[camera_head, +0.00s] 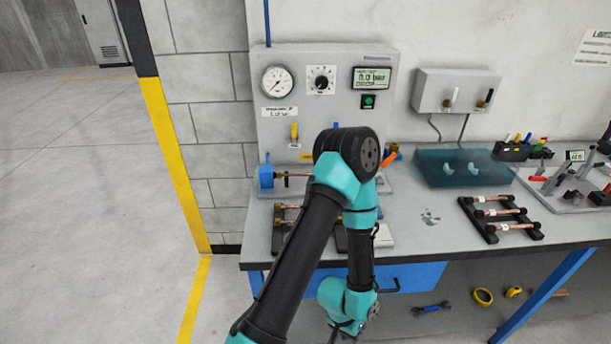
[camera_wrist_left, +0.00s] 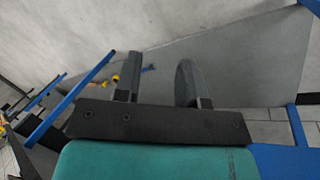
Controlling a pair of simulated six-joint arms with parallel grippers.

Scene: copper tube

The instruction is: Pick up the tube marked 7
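Copper tubes (camera_head: 500,212) with small white tags lie across a black rack on the right part of the bench. Copper also shows on another dark rack (camera_head: 280,225) behind my left arm, which hides much of it. One more copper tube (camera_head: 293,175) sits by a blue fitting at the test panel. The marks are too small to read, so I cannot tell which tube is 7. In the left wrist view, my left gripper (camera_wrist_left: 158,70) has its fingers apart with nothing between them. My left gripper is not clearly visible in the head view. My right gripper is not in view.
The grey panel (camera_head: 330,105) with gauge and dial stands behind my left arm. A dark teal tray (camera_head: 465,168) and a clamp fixture (camera_head: 580,185) are further right. Bare bench lies around the stain (camera_head: 430,218). A wrench (camera_head: 431,308) and yellow rings (camera_head: 483,296) lie below the bench.

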